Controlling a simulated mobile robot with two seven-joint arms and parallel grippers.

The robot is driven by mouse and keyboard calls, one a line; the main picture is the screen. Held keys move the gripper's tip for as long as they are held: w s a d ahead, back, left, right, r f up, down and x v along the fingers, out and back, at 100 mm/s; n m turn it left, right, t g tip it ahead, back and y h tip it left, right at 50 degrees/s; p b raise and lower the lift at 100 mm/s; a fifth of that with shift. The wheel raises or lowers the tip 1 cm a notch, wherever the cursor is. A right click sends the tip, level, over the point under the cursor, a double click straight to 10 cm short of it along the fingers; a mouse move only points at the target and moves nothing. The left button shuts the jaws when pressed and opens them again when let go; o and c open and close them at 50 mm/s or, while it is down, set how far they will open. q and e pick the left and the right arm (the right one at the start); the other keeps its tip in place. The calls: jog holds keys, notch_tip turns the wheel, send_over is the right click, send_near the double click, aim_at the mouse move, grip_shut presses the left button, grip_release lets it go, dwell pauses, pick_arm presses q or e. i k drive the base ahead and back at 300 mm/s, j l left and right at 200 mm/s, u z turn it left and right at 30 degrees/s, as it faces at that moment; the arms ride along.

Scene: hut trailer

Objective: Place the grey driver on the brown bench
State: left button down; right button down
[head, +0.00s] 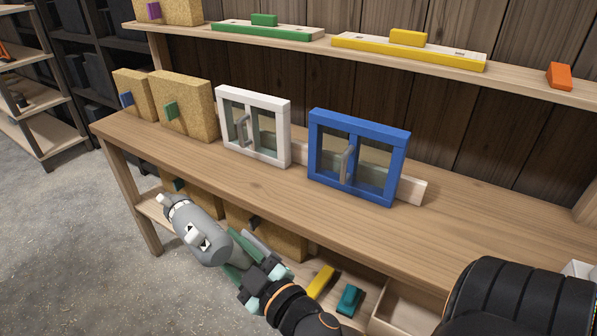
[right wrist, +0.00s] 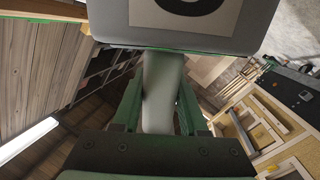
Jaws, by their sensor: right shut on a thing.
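The grey driver (head: 207,238) is in front of the brown bench (head: 270,195), near its front edge in the head view, its nose pointing up and left. My right gripper (head: 245,250) is shut on the driver's handle. In the right wrist view the grey handle (right wrist: 162,90) sits between the green fingers of my right gripper (right wrist: 160,100), and the wide grey battery base (right wrist: 185,25) fills the top. The driver covers part of the bench's lower shelf. My left gripper is not in view.
A white framed window (head: 281,130) and a blue framed window (head: 400,165) stand on the bench, with tan boards (head: 195,95) at its left. The right part of the top is clear. A shelf (head: 300,50) hangs above. Yellow (head: 321,282) and teal (head: 349,300) blocks lie below.

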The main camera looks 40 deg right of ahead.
aim_at(491, 257)
jog(key=k+l+z, duration=0.85)
jog(key=k, duration=0.1)
